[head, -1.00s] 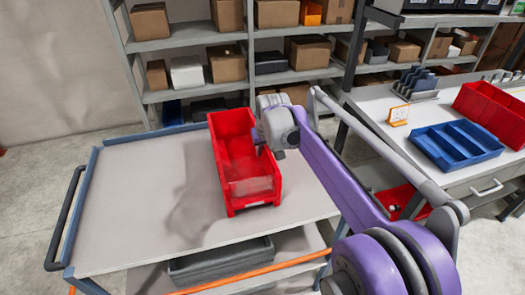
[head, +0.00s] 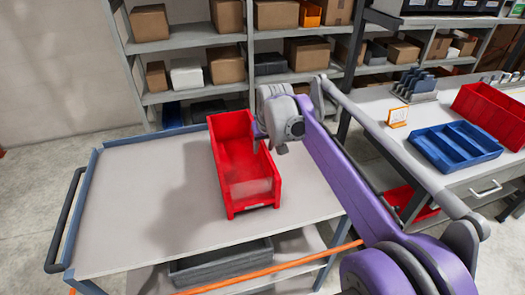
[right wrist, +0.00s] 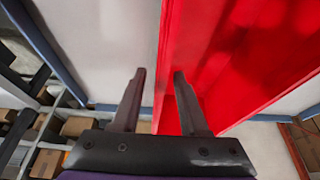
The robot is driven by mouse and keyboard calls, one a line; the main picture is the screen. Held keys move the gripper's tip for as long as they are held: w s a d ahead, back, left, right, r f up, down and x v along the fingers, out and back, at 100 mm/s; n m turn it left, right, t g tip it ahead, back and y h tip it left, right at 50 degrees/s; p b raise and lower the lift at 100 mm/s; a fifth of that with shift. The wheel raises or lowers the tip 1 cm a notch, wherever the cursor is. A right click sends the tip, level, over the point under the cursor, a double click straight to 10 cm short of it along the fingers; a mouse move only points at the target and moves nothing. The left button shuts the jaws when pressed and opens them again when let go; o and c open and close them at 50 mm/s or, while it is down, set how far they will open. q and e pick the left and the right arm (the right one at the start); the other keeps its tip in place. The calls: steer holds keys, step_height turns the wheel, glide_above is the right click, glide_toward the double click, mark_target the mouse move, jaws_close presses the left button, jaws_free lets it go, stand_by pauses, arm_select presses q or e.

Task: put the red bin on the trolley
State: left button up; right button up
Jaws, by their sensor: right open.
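The red bin (head: 235,165) stands upright on the grey top of the trolley (head: 140,205), towards its back right part. It looks empty. My right gripper (head: 259,140) is at the bin's right wall near the back, with its fingertips partly hidden in the head view. In the right wrist view the gripper (right wrist: 158,78) has its two fingers apart. The red bin (right wrist: 235,60) fills the right side there, and its wall edge runs between the fingers in the picture. I cannot tell whether a finger touches it. My left gripper is not in view.
A grey tray (head: 220,262) sits on the trolley's lower shelf. Right of my arm is a workbench with a blue divided tray (head: 455,146) and another red bin (head: 490,112). Shelves with cardboard boxes (head: 226,64) stand behind. The trolley top left of the bin is clear.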

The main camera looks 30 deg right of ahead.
steer(key=v, duration=0.8)
steer(key=shift+p, duration=0.3)
steer(key=shift+o, duration=0.4)
steer(key=shift+f, duration=0.1)
stand_by(0.4)
